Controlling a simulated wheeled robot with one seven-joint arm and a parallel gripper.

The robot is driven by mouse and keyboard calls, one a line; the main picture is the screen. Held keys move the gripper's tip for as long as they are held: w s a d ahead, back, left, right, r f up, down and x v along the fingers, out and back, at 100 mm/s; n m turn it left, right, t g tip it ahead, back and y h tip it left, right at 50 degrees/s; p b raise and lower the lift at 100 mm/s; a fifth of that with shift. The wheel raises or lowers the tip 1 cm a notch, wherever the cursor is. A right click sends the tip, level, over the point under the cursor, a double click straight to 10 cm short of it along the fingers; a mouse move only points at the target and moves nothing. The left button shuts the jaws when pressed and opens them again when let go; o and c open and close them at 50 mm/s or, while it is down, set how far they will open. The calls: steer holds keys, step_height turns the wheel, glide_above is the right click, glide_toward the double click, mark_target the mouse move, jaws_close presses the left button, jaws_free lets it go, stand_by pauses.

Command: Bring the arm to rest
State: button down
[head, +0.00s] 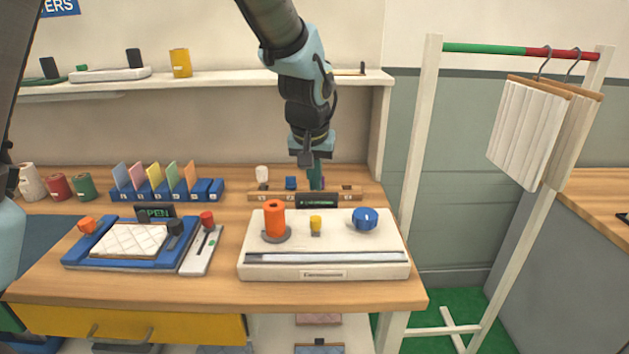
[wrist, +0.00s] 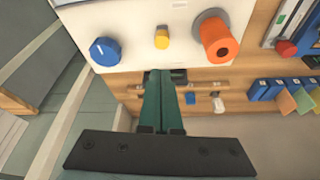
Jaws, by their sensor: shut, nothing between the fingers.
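My gripper (head: 316,184) points down over the back of the wooden table (head: 345,291), behind the cream console. Its slim green fingers are together with nothing between them; they also show in the wrist view (wrist: 158,78). The fingertips appear close to the small dark display (head: 317,200) and the wooden peg rail (head: 352,191); I cannot tell whether they touch. My arm comes down from the top of the head view. A white quilted pad (head: 128,240) lies flat in the blue tray (head: 88,254) at the left.
The cream console (head: 325,272) carries an orange knob (head: 274,218), a yellow button (head: 315,223) and a blue dial (head: 364,218). Blue card holders (head: 158,190) stand behind the tray. A white rack (head: 421,150) with hanging white panels (head: 527,133) stands right. A shelf (head: 230,78) spans behind.

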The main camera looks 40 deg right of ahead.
steer(key=w+a+n+y, duration=0.15)
steer(key=w+a, duration=0.45)
steer(key=a, duration=0.6)
steer(key=w+a+n, duration=0.3)
steer(key=w+a, duration=0.3)
steer(key=a, duration=0.6)
steer(key=s+a+f+n, duration=0.1)
steer(key=s+a+n, duration=0.1)
steer(key=a, duration=0.9)
steer(key=s+a+f+n+y, duration=0.1)
steer(key=s+a+n, duration=0.1)
steer(key=a, duration=0.9)
steer(key=shift+s+g, duration=0.4)
steer(key=shift+s, duration=0.3)
